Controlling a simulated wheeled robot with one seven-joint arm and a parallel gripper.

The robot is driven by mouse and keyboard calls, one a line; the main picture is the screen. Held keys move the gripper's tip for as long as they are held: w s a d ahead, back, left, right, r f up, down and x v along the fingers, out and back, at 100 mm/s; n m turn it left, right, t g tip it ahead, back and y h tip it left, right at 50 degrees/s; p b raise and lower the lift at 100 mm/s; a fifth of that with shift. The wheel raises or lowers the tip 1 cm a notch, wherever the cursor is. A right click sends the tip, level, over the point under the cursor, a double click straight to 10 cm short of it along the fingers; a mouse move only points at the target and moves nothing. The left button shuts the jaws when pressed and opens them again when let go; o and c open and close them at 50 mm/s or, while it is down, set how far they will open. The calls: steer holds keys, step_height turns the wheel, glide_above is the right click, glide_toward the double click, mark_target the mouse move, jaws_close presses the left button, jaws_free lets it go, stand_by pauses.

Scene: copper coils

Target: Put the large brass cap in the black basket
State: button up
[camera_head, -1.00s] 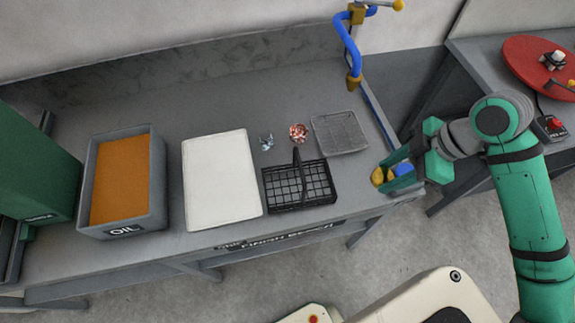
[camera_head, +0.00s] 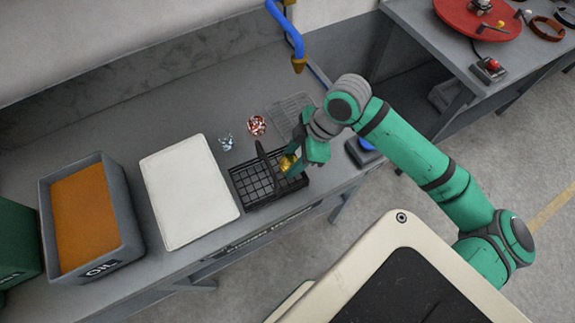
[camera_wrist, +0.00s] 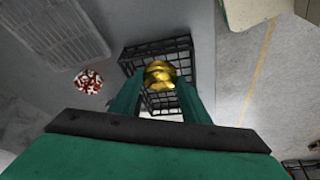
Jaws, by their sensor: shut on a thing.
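The brass cap (camera_head: 287,163) is gold and rounded, and it also shows in the wrist view (camera_wrist: 160,75). My gripper (camera_head: 291,168) is shut on it, with a green finger on either side in the wrist view (camera_wrist: 160,92). The black basket (camera_head: 250,191) is a wire basket with a tall handle, standing near the front edge of the bench. The gripper and cap are over the right part of the basket. I cannot tell how far above the basket's floor the cap is. The fingers hide part of the basket's right end.
A grey wire tray (camera_head: 290,108) lies behind the basket, partly hidden by my arm. A red-and-white piece (camera_head: 257,125) and a small bluish piece (camera_head: 226,141) lie behind it too. A white board (camera_head: 188,190) and an OIL bin (camera_head: 130,232) stand to the left.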

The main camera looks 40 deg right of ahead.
mark_target(288, 168)
steer(key=shift+w+a+f, duration=0.2)
steer(key=shift+a+f, duration=0.05)
steer(key=shift+f, duration=0.15)
steer(key=shift+w+a+f, duration=0.1)
steer(key=shift+a+f, duration=0.05)
steer(key=shift+f, duration=0.8)
steer(key=shift+w+a+f, duration=0.1)
steer(key=shift+f, duration=0.85)
steer(key=o, duration=1.2)
steer(key=shift+f, duration=0.1)
steer(key=v, duration=1.2)
